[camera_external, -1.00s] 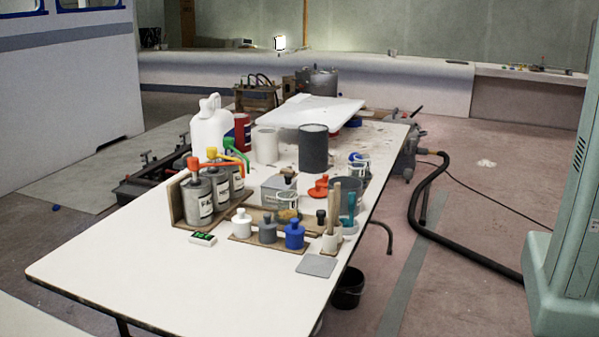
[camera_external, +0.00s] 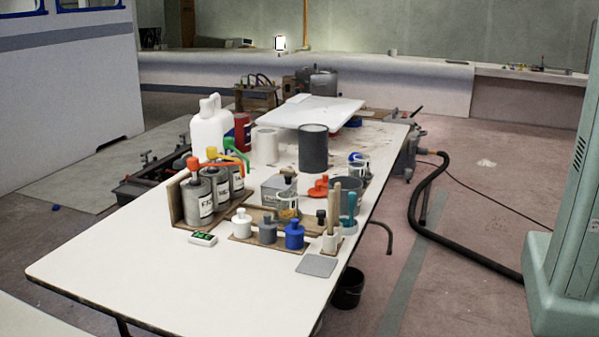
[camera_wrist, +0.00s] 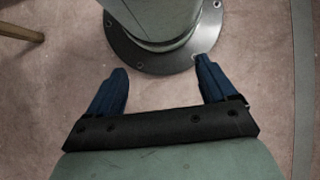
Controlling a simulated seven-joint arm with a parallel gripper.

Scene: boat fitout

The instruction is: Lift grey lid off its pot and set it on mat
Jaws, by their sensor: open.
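The grey pot (camera_external: 268,237) stands in the external view between a white pot and a blue pot, in a row on a brown board near the front of the table. Its grey lid (camera_external: 267,222), with a knob on top, sits on it. A flat grey square mat (camera_external: 316,265) lies bare on the table to the right of the board. My gripper (camera_wrist: 161,70) shows only in the wrist view, with its two blue fingers wide apart and nothing between them. It is over the floor, away from the pots, which are not in the wrist view.
The white pot (camera_external: 241,223) and blue pot (camera_external: 294,236) flank the grey one closely. A holder with upright tools (camera_external: 331,241) stands right of them, behind the mat. Pump bottles (camera_external: 198,197) and a dark grey cylinder (camera_external: 313,150) stand farther back. The table's front left (camera_external: 180,280) is clear.

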